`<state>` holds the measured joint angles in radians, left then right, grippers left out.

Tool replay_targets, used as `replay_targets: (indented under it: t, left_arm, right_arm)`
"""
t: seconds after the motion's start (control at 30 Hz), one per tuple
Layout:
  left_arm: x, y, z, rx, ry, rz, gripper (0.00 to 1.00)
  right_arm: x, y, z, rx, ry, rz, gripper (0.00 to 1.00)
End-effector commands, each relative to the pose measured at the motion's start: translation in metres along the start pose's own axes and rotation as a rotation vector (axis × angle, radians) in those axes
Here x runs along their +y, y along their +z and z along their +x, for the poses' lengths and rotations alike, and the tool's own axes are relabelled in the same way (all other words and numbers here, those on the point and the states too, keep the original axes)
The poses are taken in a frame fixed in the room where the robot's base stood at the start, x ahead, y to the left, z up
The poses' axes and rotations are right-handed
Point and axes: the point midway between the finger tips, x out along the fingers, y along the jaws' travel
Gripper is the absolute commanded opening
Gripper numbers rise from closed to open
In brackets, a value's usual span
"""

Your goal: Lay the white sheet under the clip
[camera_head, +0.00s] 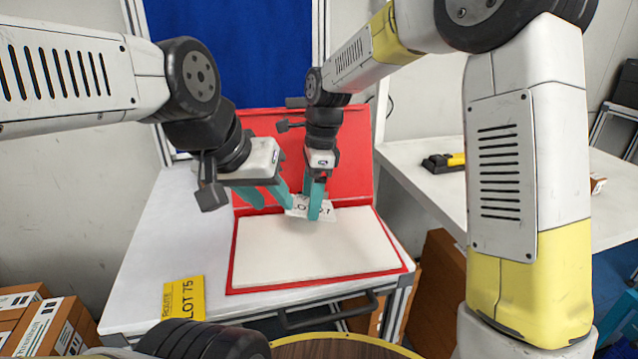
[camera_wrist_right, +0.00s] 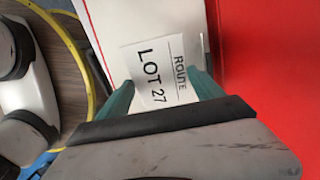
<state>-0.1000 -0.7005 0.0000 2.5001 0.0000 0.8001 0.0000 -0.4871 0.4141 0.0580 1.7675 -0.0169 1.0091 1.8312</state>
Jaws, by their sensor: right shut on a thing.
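The white sheet (camera_head: 327,213), printed "LOT 27" in the right wrist view (camera_wrist_right: 160,72), is in my right gripper (camera_head: 315,213), between its teal fingers. It is at the back edge of the white pad in the open red folder (camera_head: 240,250). The right gripper's fingers also show in the wrist view (camera_wrist_right: 163,92). My left gripper (camera_head: 272,205) has its teal fingers apart, just left of the sheet. Its right finger overlaps the sheet's left edge in the picture; I cannot tell whether they touch.
A yellow sheet marked "LOT 75" (camera_head: 183,298) lies at the front left of the white table (camera_head: 150,255). The folder's red cover (camera_head: 355,155) stands up behind the pad. Boxes (camera_head: 45,325) stand at lower left.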

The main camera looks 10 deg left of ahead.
Motion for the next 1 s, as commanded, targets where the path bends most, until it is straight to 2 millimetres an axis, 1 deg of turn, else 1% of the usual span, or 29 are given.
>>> replay_targets:
  t: [0.6,0.8,1.0]
  left_arm:
    - [0.0,0.0,0.0,0.0,0.0,0.0,0.36]
    - [0.0,0.0,0.0,0.0,0.0,0.0,0.36]
    - [0.0,0.0,0.0,0.0,0.0,0.0,0.36]
  right_arm:
    - [0.0,-0.008,0.049,0.001,0.002,0.0,0.37]
    - [0.0,-0.009,0.06,0.0,0.001,0.0,0.37]
    - [0.0,-0.01,0.065,0.0,-0.001,0.0,0.37]
